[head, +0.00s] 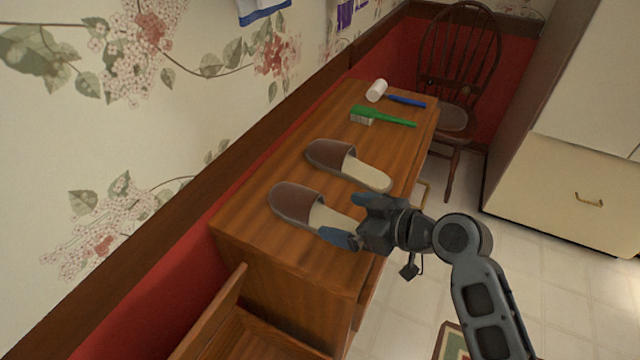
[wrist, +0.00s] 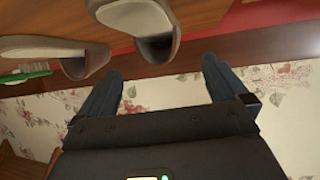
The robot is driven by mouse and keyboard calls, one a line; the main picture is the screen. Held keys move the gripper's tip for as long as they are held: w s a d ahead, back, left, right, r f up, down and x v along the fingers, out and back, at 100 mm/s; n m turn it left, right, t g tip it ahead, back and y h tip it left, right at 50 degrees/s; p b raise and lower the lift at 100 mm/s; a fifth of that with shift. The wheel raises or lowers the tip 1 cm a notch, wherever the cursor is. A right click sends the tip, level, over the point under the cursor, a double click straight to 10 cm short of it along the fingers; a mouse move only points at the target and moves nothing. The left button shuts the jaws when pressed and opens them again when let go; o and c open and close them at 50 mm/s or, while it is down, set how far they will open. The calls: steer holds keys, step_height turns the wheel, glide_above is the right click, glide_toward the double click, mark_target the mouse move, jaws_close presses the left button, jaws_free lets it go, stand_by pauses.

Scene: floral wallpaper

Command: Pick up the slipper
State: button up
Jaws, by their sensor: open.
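Two slippers with brown uppers and pale insoles lie side by side on a wooden dresser top. The nearer slipper (head: 296,203) has its toe towards the wall and its heel end by my gripper. The farther slipper (head: 330,156) lies just beyond it. My gripper (head: 352,219) is open at the dresser's front edge, one finger on each side of the nearer slipper's heel end as pictured; whether they touch it is unclear. In the wrist view, the nearer slipper (wrist: 156,48) shows ahead between the spread fingers (wrist: 163,70), and the farther slipper (wrist: 45,48) is to the left.
A green brush (head: 385,117) and a white-headed tool with a blue handle (head: 407,102) lie at the dresser's far end. A dark wooden chair (head: 455,115) stands beyond. A pale cabinet (head: 570,190) is at the right, with open floor (head: 530,285) before it.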

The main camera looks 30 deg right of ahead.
mark_target(316, 207)
steer(key=shift+w+d+r, duration=0.25)
steer(key=shift+w, duration=0.25)
steer(key=shift+x, duration=0.8)
steer(key=shift+f+p+x, duration=0.25)
steer(key=shift+p+x, duration=0.55)
steer(key=shift+x, duration=2.25)
steer(key=shift+s, duration=0.15)
steer(key=shift+c, duration=0.3)
steer(key=c, duration=1)
